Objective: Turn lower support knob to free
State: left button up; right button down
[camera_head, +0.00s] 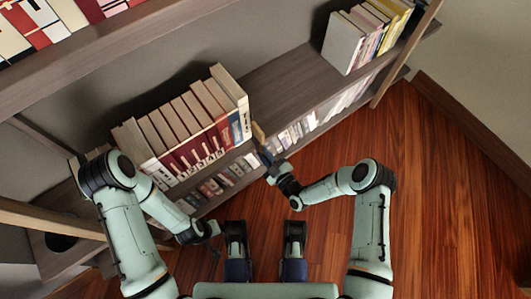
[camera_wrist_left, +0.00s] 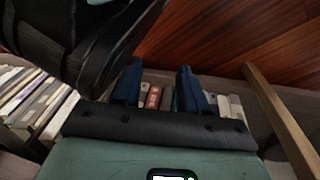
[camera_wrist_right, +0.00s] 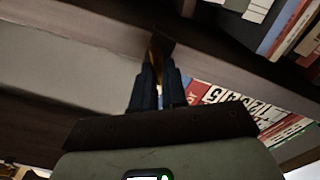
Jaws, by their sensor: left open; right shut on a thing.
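My right gripper (camera_head: 263,153) is at the front edge of the middle shelf, just right of the row of red-and-white books. In the right wrist view its blue fingers (camera_wrist_right: 158,72) are close together, shut on a small knob (camera_wrist_right: 161,46) under the shelf. The knob looks dark with a tan part, and the fingers hide part of it. A tan piece (camera_head: 258,132) shows just above this gripper in the head view. Which way the knob is turned cannot be told. My left gripper (camera_head: 214,232) is low at the left; its blue fingers (camera_wrist_left: 158,84) are apart and empty.
A row of red-and-white books (camera_head: 190,130) stands on the middle shelf (camera_head: 290,88). More books (camera_head: 365,30) stand at its right end. A lower shelf holds small books (camera_head: 222,182). A wooden post (camera_head: 405,55) is at the right. The wood floor (camera_head: 430,170) is clear at the right.

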jog(key=n+p, duration=0.1)
jog(key=n, duration=0.4)
jog(key=n+p, duration=0.1)
jog(key=n, duration=0.2)
jog(key=shift+s+a+f+p, duration=0.15)
jog(key=shift+a+f+p, duration=0.1)
jog(key=shift+f+p, duration=0.05)
pick_arm(q)
jog(key=w+d+r+t, duration=0.1)
jog(key=w+r, duration=0.2)
jog(key=r, duration=0.2)
jog(key=shift+w+d+r+p, duration=0.3)
jog(key=shift+d+r+p, duration=0.05)
jog(key=shift+r+p, duration=0.05)
pick_arm(e)
jog(key=shift+f+n, duration=0.2)
jog(key=shift+n, duration=1.6)
pick_arm(q)
jog(key=shift+s, duration=0.1)
pick_arm(e)
jog(key=c, duration=1.2)
grip_release()
